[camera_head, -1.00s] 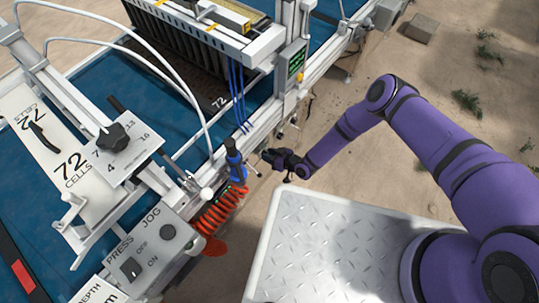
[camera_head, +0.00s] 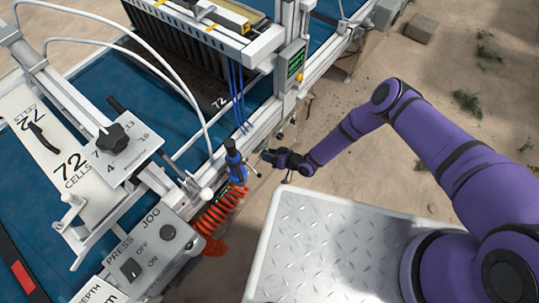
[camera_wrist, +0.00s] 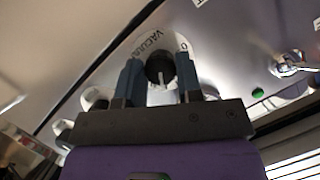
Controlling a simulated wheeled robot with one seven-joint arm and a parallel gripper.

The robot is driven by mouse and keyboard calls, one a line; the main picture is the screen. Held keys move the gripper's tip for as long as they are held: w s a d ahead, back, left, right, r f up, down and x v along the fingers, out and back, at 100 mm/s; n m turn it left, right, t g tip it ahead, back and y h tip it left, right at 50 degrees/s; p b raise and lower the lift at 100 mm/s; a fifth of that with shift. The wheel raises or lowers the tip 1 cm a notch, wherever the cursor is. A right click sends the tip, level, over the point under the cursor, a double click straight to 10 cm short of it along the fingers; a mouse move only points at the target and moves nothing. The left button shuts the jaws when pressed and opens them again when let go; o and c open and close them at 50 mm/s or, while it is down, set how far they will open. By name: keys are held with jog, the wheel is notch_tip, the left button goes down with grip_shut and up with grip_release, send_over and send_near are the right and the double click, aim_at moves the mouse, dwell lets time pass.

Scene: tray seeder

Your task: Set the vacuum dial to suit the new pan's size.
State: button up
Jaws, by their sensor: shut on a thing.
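In the wrist view, the vacuum dial (camera_wrist: 160,67) is a round black knob with a pale pointer line, on a light panel marked VACUUM. The pointer line runs toward the bottom of the picture. My gripper (camera_wrist: 160,75) has one finger on each side of the knob and is shut on it. In the head view, my gripper (camera_head: 268,157) is at the side rail of the seeder, and the dial is hidden there. A dark pan (camera_head: 195,75) under the seeder head has a 72 label (camera_head: 220,102). A white plate (camera_head: 75,165) reads 72 CELLS.
A blue-handled tool (camera_head: 234,160) with a red coiled hose (camera_head: 218,212) is just left of my gripper. A switch box (camera_head: 150,245) marked PRESS and JOG stands at the front. In the wrist view, a metal toggle (camera_wrist: 295,65) and a green light (camera_wrist: 257,93) are to the right.

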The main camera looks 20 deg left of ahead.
jog(key=o, duration=0.9)
jog(key=shift+o, duration=0.2)
jog(key=shift+d, duration=0.1)
jog(key=v, duration=1)
jog(key=shift+d+r, duration=0.15)
jog(key=shift+d, duration=0.2)
